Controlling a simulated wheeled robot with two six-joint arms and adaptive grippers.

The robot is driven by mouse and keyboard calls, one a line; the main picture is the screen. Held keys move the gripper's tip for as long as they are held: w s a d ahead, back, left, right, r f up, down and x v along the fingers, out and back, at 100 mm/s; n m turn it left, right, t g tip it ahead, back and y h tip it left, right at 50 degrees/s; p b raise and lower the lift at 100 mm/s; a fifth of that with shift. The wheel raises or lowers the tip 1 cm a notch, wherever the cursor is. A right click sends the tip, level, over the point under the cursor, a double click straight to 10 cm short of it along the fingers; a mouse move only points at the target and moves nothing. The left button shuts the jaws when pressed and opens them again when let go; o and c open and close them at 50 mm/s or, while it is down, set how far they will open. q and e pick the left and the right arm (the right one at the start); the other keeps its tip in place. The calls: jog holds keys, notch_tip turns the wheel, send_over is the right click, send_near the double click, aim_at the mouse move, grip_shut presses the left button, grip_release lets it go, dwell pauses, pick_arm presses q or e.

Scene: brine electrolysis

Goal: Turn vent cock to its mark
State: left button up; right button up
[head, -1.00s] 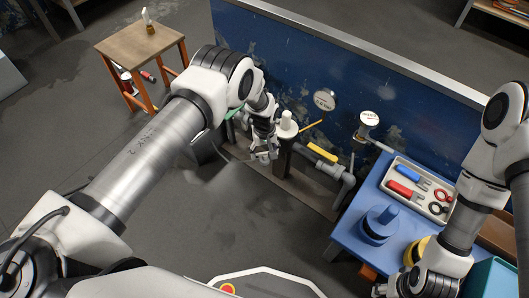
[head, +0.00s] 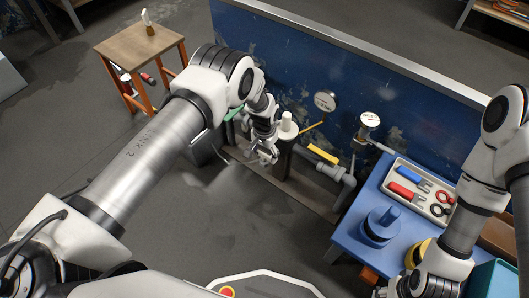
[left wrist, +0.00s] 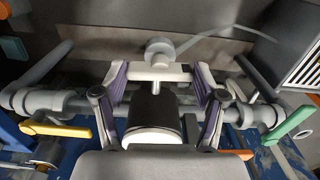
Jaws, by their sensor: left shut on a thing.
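My left gripper (head: 265,152) is low by the pipework, in front of a dark post with a white cap (head: 287,127). In the left wrist view, its two purple-padded fingers (left wrist: 161,74) are shut on the ends of a pale cross-bar handle (left wrist: 175,73), which seems to be the vent cock. A round grey knob (left wrist: 158,50) sits just beyond the bar. The cock's mark cannot be made out. In the head view the gripper hides the handle. My right gripper (head: 400,286) is low at the bottom right; its fingers are too unclear to judge.
A yellow lever (head: 322,154) and a green lever (left wrist: 290,124) flank the handle on the pipes. Two round gauges (head: 324,101) (head: 368,120) stand behind. A blue table (head: 349,226) with a tool tray (head: 398,162) is at right; a stool (head: 140,44) is at back left.

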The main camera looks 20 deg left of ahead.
aim_at(265, 154)
pick_arm(q)
jog(key=shift+s+m, duration=0.1)
jog(key=shift+m, duration=0.3)
jog(key=o, duration=1.1)
jog(key=shift+o, duration=0.2)
notch_tip(265, 154, up, 12)
jog(key=shift+f, duration=0.1)
